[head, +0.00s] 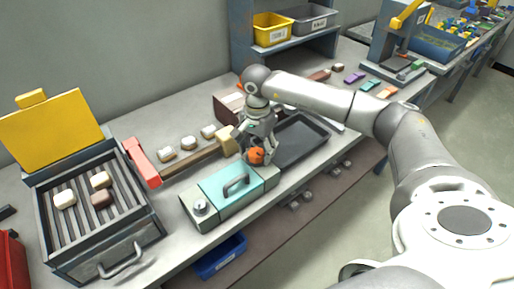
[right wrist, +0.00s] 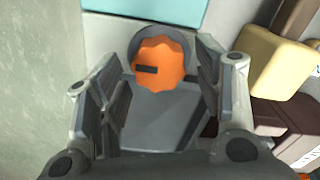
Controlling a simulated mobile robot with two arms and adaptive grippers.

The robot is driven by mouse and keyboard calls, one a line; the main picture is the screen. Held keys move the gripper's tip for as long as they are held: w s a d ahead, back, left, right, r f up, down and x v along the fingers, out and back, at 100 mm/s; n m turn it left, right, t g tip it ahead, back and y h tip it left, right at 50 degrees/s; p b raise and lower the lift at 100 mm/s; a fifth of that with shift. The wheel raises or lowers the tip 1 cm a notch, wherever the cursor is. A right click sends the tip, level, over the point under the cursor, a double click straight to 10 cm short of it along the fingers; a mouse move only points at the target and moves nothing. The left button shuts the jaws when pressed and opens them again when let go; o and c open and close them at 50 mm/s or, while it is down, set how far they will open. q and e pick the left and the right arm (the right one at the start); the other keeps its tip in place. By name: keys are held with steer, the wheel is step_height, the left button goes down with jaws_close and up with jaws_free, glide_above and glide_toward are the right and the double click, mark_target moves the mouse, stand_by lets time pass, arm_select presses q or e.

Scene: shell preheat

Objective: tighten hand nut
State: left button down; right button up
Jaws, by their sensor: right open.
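The orange hand nut (head: 256,156) sits at the right end of the teal-topped box (head: 222,190) on the bench. In the right wrist view the nut (right wrist: 160,64) has a scalloped edge and a short dark mark, with a grey round part behind it. My right gripper (head: 257,150) points down at the nut. In the right wrist view my right gripper (right wrist: 158,95) is open, with one finger on each side of the nut and visible gaps between. Part of the nut is hidden by the gripper in the head view. My left gripper is not in view.
A dark tray (head: 300,140) lies right of the box. A grill (head: 100,205) with a raised yellow lid (head: 50,130) stands at the left. A yellow block (right wrist: 275,58) lies close beside the gripper. Several pale pieces lie behind the box.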

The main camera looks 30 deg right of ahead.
steer(key=shift+f, duration=0.25)
steer(key=c, duration=1)
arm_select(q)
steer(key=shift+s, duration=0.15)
